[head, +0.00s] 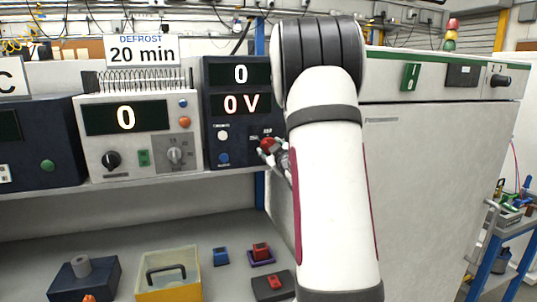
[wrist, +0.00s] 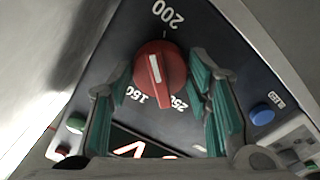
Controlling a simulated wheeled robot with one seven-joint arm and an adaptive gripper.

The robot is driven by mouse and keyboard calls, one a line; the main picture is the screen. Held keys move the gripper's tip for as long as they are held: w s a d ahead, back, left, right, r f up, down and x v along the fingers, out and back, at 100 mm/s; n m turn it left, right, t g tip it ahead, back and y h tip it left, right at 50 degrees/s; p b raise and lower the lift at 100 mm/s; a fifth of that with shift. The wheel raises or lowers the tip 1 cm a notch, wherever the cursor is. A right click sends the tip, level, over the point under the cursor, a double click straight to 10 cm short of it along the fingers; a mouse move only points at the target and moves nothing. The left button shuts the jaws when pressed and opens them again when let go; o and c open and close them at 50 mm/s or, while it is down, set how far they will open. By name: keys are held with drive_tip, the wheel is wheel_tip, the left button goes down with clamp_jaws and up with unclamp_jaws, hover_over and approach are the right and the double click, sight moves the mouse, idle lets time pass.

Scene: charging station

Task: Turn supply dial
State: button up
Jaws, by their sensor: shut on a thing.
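The supply dial is a red round knob with a white pointer line (wrist: 158,66). It sits on a dark supply unit (head: 240,100) whose displays read 0 and 0 V. Marks 200, 150 and 250 surround the dial; the pointer line lies roughly along the direction of the 200 mark. In the head view the dial (head: 267,144) shows at the unit's lower right. My gripper (wrist: 162,78) has its green-padded fingers on both sides of the dial, shut on it. In the head view my gripper (head: 274,152) is partly hidden by my arm.
A blue button (wrist: 262,114) and a green button (wrist: 76,123) are near the fingers. A white unit (head: 130,145) with a "DEFROST 20 min" sign (head: 142,49) stands to the left. A white cabinet (head: 420,150) stands right. Small fixtures, including a yellow box (head: 168,293), lie below.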

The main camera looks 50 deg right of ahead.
drive_tip(key=shift+n+b, duration=0.3)
drive_tip(key=shift+n, duration=0.2)
drive_tip(key=o, duration=1.2)
drive_tip(key=shift+c, duration=0.2)
drive_tip(key=v, duration=1.2)
